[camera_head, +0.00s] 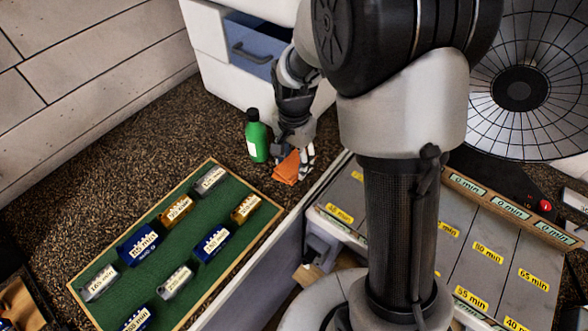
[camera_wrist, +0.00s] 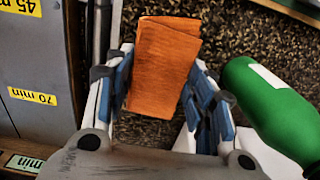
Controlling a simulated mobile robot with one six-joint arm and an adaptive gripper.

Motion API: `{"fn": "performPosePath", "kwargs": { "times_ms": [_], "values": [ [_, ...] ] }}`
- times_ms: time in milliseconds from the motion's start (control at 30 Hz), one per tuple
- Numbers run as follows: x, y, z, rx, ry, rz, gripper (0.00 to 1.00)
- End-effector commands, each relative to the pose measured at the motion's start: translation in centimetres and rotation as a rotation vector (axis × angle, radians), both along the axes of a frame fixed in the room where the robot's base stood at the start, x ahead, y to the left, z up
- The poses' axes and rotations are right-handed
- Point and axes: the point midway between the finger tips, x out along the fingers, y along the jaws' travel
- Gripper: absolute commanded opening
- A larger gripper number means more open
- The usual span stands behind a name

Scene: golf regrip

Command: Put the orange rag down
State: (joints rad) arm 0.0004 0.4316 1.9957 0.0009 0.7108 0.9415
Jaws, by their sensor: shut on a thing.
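The orange rag (camera_head: 287,167) is a small folded cloth, and it also shows in the wrist view (camera_wrist: 165,65) between the blue-padded fingers. My gripper (camera_head: 298,157) points down and is shut on the rag. In the wrist view my gripper (camera_wrist: 158,88) has a finger along each side of the cloth. The rag hangs low over the dark speckled surface (camera_head: 215,130); whether it touches it I cannot tell.
A green bottle (camera_head: 257,138) stands upright just left of my gripper. A green-lined tray (camera_head: 145,272) with several labelled boxes lies at front left. A grey rack with yellow minute labels (camera_head: 448,250) is at right. A white cabinet with an open drawer (camera_head: 252,50) stands behind.

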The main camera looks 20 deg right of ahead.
Motion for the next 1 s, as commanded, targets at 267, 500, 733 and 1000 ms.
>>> {"fn": "performPosePath", "kwargs": {
  "times_ms": [267, 500, 733, 1000],
  "values": [
    [0.0, 0.0, -3.8, 0.000, 0.002, 0.000, 0.41],
    [0.0, 0.0, -3.6, 0.000, 0.001, 0.000, 0.41],
    [0.0, 0.0, -3.9, 0.000, 0.001, 0.000, 0.57],
    [0.0, 0.0, -3.9, 0.000, 0.001, 0.000, 0.70]
  ]
}}
